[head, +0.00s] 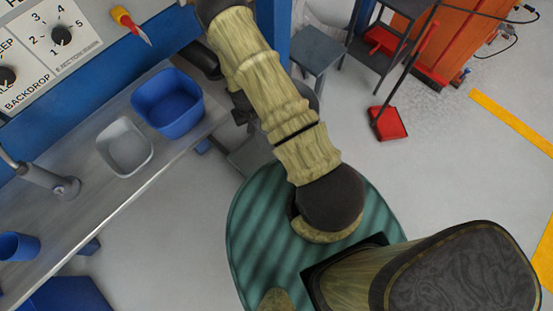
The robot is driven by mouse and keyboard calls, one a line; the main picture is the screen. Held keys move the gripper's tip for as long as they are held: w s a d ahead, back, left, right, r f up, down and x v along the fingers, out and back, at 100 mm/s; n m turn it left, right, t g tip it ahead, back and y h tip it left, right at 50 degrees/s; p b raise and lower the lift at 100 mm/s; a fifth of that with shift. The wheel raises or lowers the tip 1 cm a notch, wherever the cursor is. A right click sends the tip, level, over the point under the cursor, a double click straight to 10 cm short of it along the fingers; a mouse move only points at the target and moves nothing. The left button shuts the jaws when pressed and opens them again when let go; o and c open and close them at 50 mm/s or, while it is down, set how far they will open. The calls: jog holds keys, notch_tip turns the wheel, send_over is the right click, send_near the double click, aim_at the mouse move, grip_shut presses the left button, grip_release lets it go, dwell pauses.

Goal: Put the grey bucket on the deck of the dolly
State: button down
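The grey bucket (125,147) is a small, open, rounded-square tub. It stands upright on the grey metal bench (75,200) at the left and looks empty. My gripper is not visible; no fingertips can be made out, and nothing is seen touching the bucket. I cannot pick out the dolly for certain. A low grey flat surface (252,157) shows partly behind my arm, and I cannot tell whether it is the dolly's deck.
A larger blue bin (168,104) stands beside the grey bucket. A blue cup (18,247) and a metal fixture (62,186) are also on the bench. A grey stool-like stand (318,48) and a red dustpan (387,123) are beyond my arm.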

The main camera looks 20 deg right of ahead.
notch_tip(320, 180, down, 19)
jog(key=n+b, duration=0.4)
jog(key=b, duration=3.7)
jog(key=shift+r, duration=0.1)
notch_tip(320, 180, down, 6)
jog(key=b, duration=0.4)
